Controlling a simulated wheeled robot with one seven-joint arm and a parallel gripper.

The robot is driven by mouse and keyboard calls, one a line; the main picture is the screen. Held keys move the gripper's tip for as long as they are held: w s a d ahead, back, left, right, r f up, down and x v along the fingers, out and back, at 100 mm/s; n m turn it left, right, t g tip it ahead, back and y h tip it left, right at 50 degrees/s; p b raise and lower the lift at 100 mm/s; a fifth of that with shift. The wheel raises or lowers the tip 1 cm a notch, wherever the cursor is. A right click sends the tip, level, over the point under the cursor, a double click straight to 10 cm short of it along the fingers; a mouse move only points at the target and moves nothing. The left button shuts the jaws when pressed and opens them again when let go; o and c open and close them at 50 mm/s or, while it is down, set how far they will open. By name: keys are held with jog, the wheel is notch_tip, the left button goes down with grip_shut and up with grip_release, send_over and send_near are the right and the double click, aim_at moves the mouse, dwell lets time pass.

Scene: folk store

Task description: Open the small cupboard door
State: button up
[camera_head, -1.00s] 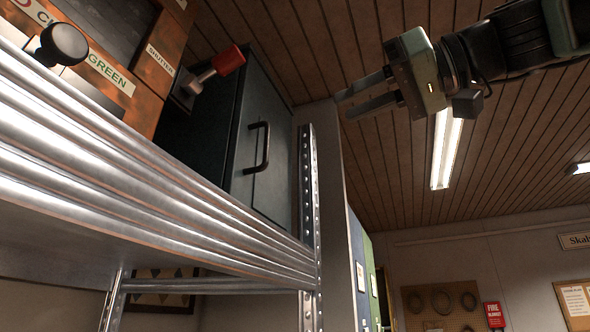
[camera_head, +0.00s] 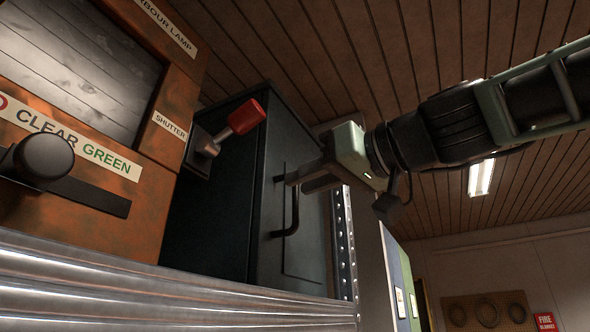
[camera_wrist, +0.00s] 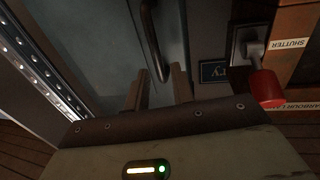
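The small dark cupboard (camera_head: 215,220) stands on the metal shelf, and its door (camera_head: 310,255) looks shut. A black bar handle (camera_head: 293,218) is fixed upright on the door. My gripper (camera_head: 290,183) is at the upper part of the handle, its fingers pointing at the door. In the wrist view the two fingers of my gripper (camera_wrist: 158,88) are apart, and one end of the handle (camera_wrist: 150,35) shows between them. I cannot tell whether either finger touches the handle.
An orange lamp box (camera_head: 150,215) with a black knob (camera_head: 42,158) stands left of the cupboard. A red-tipped shutter lever (camera_head: 245,117) juts out near the cupboard. The ribbed metal shelf edge (camera_head: 170,300) runs below, and a perforated post (camera_head: 345,240) stands at the right.

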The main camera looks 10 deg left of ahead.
jog(key=shift+p+x, duration=0.55)
jog(key=shift+x, duration=0.95)
jog(key=shift+c, duration=0.4)
grip_shut()
jog(key=shift+d+b, duration=0.15)
jog(key=shift+b, duration=0.15)
